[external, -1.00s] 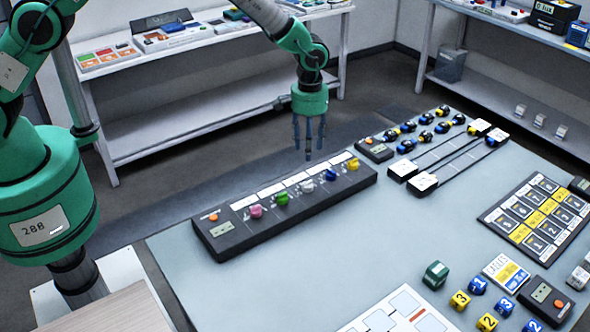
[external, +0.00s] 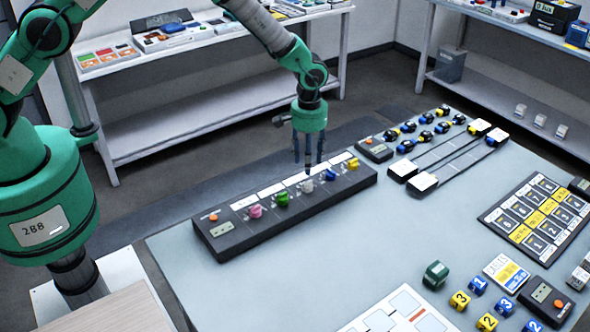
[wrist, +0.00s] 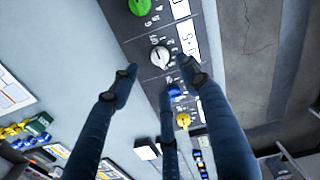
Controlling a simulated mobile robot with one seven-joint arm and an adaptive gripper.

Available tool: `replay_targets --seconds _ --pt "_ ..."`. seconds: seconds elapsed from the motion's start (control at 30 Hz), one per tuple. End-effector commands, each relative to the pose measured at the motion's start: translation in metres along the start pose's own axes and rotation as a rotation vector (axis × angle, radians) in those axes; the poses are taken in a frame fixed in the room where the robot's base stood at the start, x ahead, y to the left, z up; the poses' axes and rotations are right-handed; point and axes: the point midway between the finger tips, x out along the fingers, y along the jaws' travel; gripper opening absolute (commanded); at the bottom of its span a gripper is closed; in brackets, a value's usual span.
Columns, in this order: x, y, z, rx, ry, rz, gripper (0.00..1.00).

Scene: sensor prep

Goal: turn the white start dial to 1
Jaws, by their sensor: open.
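The white start dial (external: 306,186) sits on the long black dial panel (external: 222,246), between the green dial (external: 281,198) and the blue dial (external: 330,174). In the wrist view the white dial (wrist: 160,56) is in plain sight, with small marks around it too blurred to read. My gripper (external: 308,166) is open, fingers pointing down, just above the panel near the white dial. In the wrist view my gripper's fingers (wrist: 158,80) are spread, and the dial lies a little beyond their tips. I see no contact with it.
A pink dial (external: 255,211) and a yellow dial (external: 352,163) are on the same panel. A slider unit (external: 422,184) and several blue and yellow pieces lie to the right. The table (external: 350,240) is clear in front of the panel.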

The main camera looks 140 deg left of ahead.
Motion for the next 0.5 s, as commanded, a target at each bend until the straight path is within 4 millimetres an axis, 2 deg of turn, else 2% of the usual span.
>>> replay_targets --seconds 0.2,0.5 --pt "0.034 -0.001 0.001 0.000 -0.002 -0.002 0.46" --pt "0.071 -0.001 0.001 0.000 -0.001 -0.001 0.46"
